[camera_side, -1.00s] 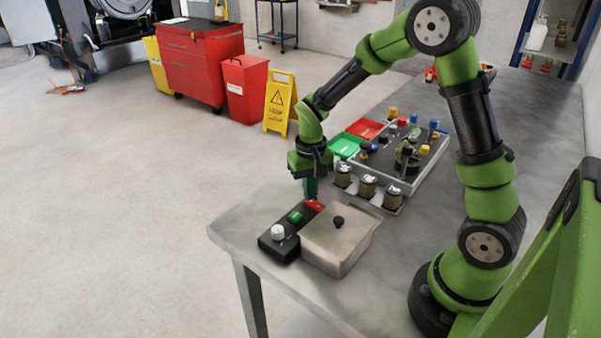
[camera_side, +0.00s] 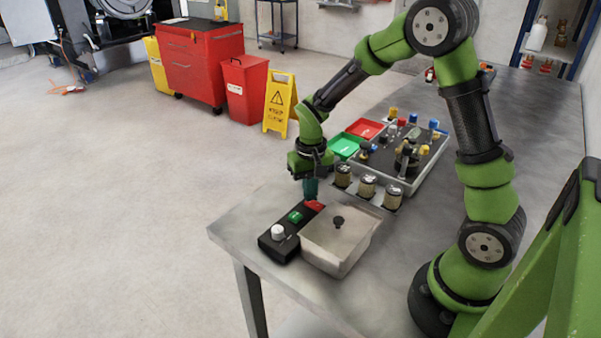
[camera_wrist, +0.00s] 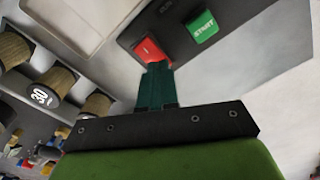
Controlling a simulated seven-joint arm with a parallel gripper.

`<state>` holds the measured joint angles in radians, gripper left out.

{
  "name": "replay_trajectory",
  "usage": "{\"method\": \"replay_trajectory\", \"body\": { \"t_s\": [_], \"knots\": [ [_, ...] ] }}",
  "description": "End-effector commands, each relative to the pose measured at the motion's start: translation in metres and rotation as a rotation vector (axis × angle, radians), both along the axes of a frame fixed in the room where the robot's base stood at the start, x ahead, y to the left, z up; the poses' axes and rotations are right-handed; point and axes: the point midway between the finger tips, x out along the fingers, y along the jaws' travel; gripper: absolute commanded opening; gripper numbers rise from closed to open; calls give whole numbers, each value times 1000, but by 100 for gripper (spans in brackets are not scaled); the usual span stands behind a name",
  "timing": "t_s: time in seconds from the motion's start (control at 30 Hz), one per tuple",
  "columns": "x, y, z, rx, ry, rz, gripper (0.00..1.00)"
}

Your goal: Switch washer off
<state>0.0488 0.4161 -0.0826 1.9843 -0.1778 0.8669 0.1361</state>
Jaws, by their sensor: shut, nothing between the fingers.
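The washer is a metal basin with a lid and black knob (camera_side: 338,222), beside a black control box (camera_side: 281,243). The box carries a white dial (camera_side: 277,232), a green button (camera_side: 296,216) and a red switch (camera_side: 315,205). In the wrist view the green one (camera_wrist: 203,27) reads START, and the red switch (camera_wrist: 150,50) is right at my fingertips. My gripper (camera_side: 311,196) is shut and empty, pointing down at the red end of the box. Its fingers (camera_wrist: 156,68) meet or overlap the red switch's edge; I cannot tell if they press it.
Several jars (camera_side: 367,188) stand in a row right of my gripper. Behind them are a tray of fittings (camera_side: 405,185), a green bin (camera_side: 344,147) and a red bin (camera_side: 366,129). The table's left edge is close to the control box.

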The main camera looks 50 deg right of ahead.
Motion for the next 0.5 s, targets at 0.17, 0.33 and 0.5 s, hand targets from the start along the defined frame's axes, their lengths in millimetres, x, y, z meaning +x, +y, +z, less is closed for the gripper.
{"method": "replay_trajectory", "body": {
  "t_s": [0.17,0.33,0.5],
  "knots": [
    [1,0,16,-1,-4,1,0],
    [1,0,30,-1,-4,2,0],
    [1,0,43,0,-4,1,0]
  ]
}}
